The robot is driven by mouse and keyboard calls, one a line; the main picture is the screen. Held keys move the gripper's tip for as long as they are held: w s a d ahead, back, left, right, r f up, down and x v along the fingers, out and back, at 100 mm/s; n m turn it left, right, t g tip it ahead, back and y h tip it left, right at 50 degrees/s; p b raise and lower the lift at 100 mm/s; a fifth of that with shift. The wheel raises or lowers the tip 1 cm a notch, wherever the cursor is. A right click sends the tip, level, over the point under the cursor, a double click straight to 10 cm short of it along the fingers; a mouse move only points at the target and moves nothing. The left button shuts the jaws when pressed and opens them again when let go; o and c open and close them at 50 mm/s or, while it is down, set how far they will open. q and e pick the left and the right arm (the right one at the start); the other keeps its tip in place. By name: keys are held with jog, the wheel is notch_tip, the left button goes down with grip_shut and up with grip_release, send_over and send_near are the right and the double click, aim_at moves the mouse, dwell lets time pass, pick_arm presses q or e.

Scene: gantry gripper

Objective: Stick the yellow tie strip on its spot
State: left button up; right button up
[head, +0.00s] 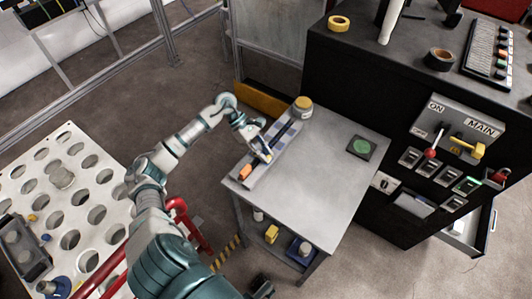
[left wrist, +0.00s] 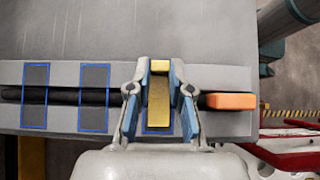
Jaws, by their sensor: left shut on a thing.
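The yellow tie strip (left wrist: 160,95) is upright in the picture between the fingers of my left gripper (left wrist: 160,112), which is shut on it. It lies over a blue-outlined spot (left wrist: 150,129), whose edges show around the strip's lower end. I cannot tell whether the strip touches the surface. Two more blue-outlined dark spots (left wrist: 35,95) lie to the left, across a black cable or rod (left wrist: 65,97) on a grey bar. In the head view my left gripper (head: 262,152) is low over this bar (head: 272,150) at the table's left side.
An orange block (left wrist: 231,101) sits on the bar just right of the gripper. A yellow-topped round container (head: 302,106) stands at the bar's far end. A green button pad (head: 361,147) is on the grey table (head: 318,160), whose middle is clear. A black control cabinet (head: 345,85) stands behind.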

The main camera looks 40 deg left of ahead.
pick_arm(q)
jog(key=shift+a+f, duration=0.2)
jog(key=shift+a, duration=0.45)
jog(key=shift+d, duration=0.75)
jog(key=shift+f, duration=0.1)
pick_arm(e)
jog(key=shift+f, duration=0.35)
pick_arm(q)
jog(key=shift+a, duration=0.15)
pick_arm(e)
jog(key=shift+s, duration=0.1)
pick_arm(q)
jog(key=shift+a+f, duration=0.15)
jog(key=shift+a, duration=0.2)
jog(key=shift+c, duration=0.3)
jog(key=o, duration=1.4)
jog(key=shift+d, duration=0.15)
jog(key=shift+c, duration=0.2)
pick_arm(e)
jog(key=shift+a+r, duration=0.1)
jog(key=shift+a, duration=0.1)
